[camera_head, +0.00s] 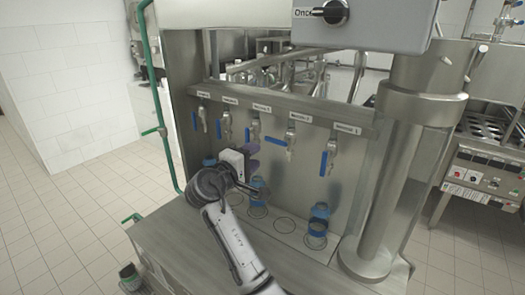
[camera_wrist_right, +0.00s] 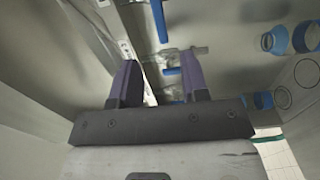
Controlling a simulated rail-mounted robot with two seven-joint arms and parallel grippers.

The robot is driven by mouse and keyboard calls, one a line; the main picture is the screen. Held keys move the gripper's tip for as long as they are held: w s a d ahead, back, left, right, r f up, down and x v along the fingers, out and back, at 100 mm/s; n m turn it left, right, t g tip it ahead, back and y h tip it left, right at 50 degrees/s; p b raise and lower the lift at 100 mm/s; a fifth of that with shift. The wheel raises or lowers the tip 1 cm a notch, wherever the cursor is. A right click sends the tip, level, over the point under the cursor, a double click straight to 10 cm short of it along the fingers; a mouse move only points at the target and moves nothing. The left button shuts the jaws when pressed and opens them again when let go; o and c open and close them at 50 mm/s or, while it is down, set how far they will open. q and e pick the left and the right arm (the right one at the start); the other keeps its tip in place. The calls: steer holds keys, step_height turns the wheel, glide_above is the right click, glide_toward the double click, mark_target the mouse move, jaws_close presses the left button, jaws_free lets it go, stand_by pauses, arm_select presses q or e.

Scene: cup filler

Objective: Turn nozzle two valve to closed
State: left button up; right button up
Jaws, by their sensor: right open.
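The nozzle panel (camera_head: 322,180) carries a row of valves with blue handles. Small labels sit above them; the rightmost appears to read nozzle 1. The second valve from the right, apparently nozzle two (camera_head: 291,140), has its blue handle (camera_head: 275,141) pointing left and slightly tilted, unlike the other handles, which hang down. My right gripper (camera_head: 254,148) is open, with purple fingers, in front of the panel left of that handle. In the right wrist view, a short blue handle (camera_wrist_right: 172,71) shows beyond the open fingers, with no clear contact. My left gripper is out of view.
Blue cups stand below the nozzles, one (camera_head: 320,212) at the right and one (camera_head: 258,188) near my arm. A thick steel column (camera_head: 385,170) stands right of the panel. A control box (camera_head: 375,22) overhangs above. A green rail (camera_head: 160,110) is at left.

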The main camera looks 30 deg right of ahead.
steer(key=shift+v, duration=1.45)
steer(key=shift+r, duration=0.15)
